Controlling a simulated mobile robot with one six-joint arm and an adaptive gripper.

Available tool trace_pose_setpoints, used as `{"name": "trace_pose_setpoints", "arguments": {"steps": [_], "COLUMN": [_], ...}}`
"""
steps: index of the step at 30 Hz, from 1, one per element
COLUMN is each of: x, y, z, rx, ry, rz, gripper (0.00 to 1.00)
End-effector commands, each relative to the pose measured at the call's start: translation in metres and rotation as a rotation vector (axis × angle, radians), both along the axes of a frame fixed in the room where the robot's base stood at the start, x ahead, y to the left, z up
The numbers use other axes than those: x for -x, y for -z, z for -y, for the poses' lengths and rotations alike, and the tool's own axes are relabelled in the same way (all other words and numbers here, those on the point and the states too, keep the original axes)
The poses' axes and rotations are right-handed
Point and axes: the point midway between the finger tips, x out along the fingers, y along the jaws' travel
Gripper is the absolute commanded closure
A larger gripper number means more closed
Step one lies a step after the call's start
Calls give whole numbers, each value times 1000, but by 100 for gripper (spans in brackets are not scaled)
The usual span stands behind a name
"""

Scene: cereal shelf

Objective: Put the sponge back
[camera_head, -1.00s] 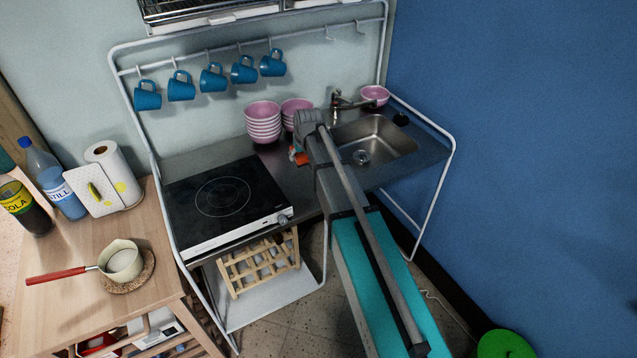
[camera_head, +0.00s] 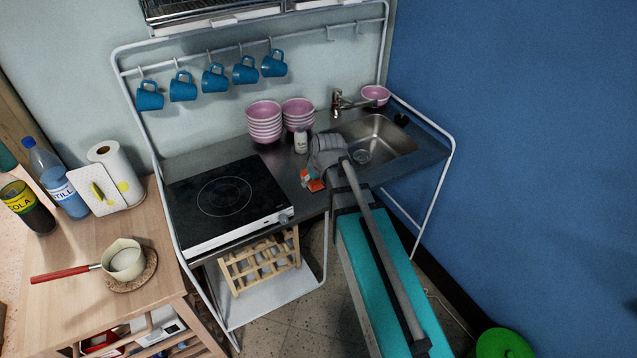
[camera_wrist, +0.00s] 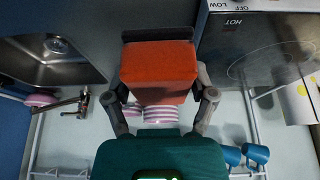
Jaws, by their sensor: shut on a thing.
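The orange-red sponge (camera_wrist: 158,68) is in the jaws of my gripper (camera_wrist: 163,95) in the wrist view, filling the space between the two grey fingers. My gripper is shut on it. In the head view, the sponge (camera_head: 316,185) shows as a small orange patch near the front edge of the counter, left of my grey wrist. It appears raised above the counter, but the height is hard to judge. My wrist hides most of the gripper there.
The sink (camera_head: 384,140) with its tap (camera_head: 338,104) lies behind and right of my wrist. The black cooktop (camera_head: 224,198) is to the left. Blue mugs (camera_head: 214,78) hang above.

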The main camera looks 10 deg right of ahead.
Motion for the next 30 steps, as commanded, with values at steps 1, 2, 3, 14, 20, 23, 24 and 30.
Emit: {"name": "trace_pose_setpoints", "arguments": {"steps": [1,2,3,14,20,23,24,30], "x": [1,1,1,-6,-31,-48,-55,-88], "y": [0,0,0,4,16,24,27,43], "z": [0,0,0,2,9,13,15,25], "rx": [0,0,0,0,1,1,1,1], "ry": [-1,-1,-1,0,0,1,1,1], "rz": [0,0,0,0,0,0,0,0], "gripper": [66,66,66,66,66,66,66,66]}}
